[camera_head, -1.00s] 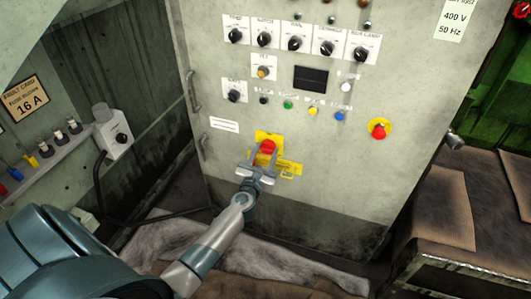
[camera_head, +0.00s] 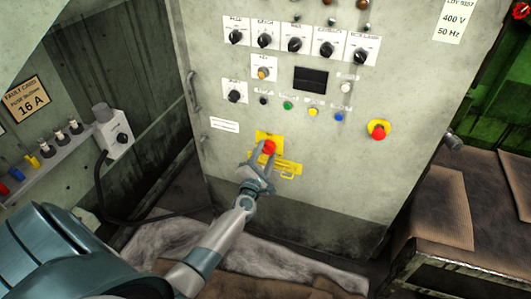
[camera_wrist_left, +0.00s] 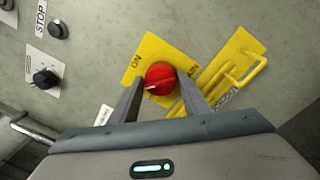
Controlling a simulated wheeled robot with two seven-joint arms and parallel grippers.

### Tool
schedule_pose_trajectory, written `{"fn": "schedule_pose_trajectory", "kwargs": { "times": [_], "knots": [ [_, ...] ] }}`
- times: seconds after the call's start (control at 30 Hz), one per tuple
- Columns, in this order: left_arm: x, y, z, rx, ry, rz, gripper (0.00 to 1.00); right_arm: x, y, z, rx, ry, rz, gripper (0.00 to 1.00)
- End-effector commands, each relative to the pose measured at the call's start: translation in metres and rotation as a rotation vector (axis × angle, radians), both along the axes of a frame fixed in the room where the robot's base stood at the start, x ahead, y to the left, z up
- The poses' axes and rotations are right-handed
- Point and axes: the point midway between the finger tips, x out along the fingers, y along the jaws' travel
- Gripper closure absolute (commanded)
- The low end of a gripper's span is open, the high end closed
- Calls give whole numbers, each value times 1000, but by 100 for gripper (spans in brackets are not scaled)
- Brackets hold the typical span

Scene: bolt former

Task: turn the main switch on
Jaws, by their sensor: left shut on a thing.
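The main switch is a red round knob (camera_head: 269,147) on a yellow plate (camera_head: 262,137), low on the front of the grey cabinet. In the left wrist view the red knob (camera_wrist_left: 160,78) sits between the two fingers, with a pale mark on its left side. "ON" can be read on its yellow plate (camera_wrist_left: 152,52). My left gripper (camera_head: 266,160) is shut on the knob, its fingers on either side of it. The gripper is rolled relative to the plate. My right gripper is not in view.
A yellow hasp (camera_wrist_left: 240,75) is beside the knob, close to the right finger. Selector knobs (camera_head: 295,44) and coloured buttons (camera_head: 288,105) are higher on the panel. A red emergency button (camera_head: 379,130) is to the right. A cabinet handle (camera_head: 193,92) sticks out at the left.

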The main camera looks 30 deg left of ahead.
Motion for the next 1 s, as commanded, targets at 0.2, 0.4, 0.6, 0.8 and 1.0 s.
{"fn": "schedule_pose_trajectory", "kwargs": {
  "times": [0.2,0.4,0.6,0.8,1.0],
  "knots": [
    [0,-2,-2,198,50,-4,80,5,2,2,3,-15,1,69],
    [0,-2,-3,383,95,-5,80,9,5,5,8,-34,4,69],
    [0,-2,-3,563,139,-5,80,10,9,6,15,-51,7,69],
    [0,-1,-4,708,173,-5,80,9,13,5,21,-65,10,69],
    [-1,-1,-5,799,195,-5,80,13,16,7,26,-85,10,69]
  ]
}}
